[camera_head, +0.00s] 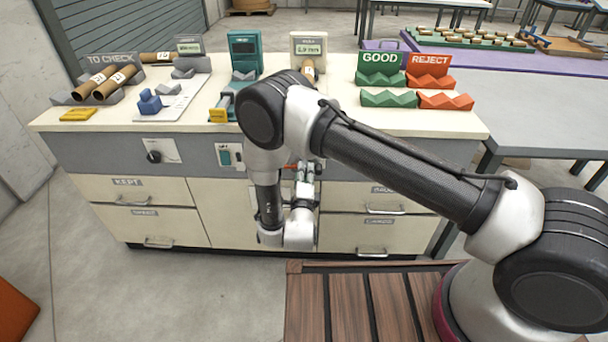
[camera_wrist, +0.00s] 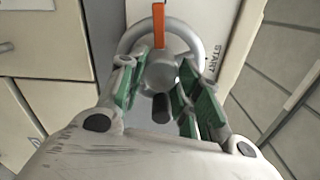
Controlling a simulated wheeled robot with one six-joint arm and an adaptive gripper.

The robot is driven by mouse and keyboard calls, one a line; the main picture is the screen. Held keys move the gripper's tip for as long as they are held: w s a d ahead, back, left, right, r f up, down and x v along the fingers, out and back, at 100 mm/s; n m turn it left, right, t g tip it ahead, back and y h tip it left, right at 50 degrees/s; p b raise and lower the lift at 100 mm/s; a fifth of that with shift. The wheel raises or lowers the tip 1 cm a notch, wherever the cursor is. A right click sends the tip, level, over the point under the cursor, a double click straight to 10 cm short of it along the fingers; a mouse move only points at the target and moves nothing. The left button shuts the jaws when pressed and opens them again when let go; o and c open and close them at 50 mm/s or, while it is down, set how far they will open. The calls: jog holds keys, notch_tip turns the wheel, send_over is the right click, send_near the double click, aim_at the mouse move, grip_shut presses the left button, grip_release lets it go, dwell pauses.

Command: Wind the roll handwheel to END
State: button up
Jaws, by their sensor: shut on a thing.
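The roll handwheel (camera_wrist: 128,36) is a grey ring with a round grey hub (camera_wrist: 161,70), set on a pale front panel in the wrist view. An orange pointer (camera_wrist: 158,25) crosses its top rim. The word START (camera_wrist: 211,62) is printed on the panel to the right of the wheel; END is not visible. My gripper (camera_wrist: 157,78) has its green-padded fingers on either side of the hub and is shut on the handwheel. A dark peg (camera_wrist: 160,108) shows between the fingers. In the head view my gripper (camera_head: 304,180) is at the cabinet front, and my arm hides most of the wheel.
The cream bench (camera_head: 350,120) carries TO CHECK tubes (camera_head: 103,82), a teal device (camera_head: 244,52), and GOOD (camera_head: 380,68) and REJECT (camera_head: 430,70) racks. Drawers with handles (camera_head: 386,209) are below. A slatted wooden platform (camera_head: 340,310) lies in front, with open floor to the left.

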jog(key=shift+f+m, duration=0.15)
jog(key=shift+m, duration=0.25)
jog(key=o, duration=1)
jog(key=shift+s, duration=0.15)
jog(key=s, duration=0.7)
jog(key=shift+s+a, duration=0.1)
jog(key=shift+s, duration=0.05)
dwell(0.4)
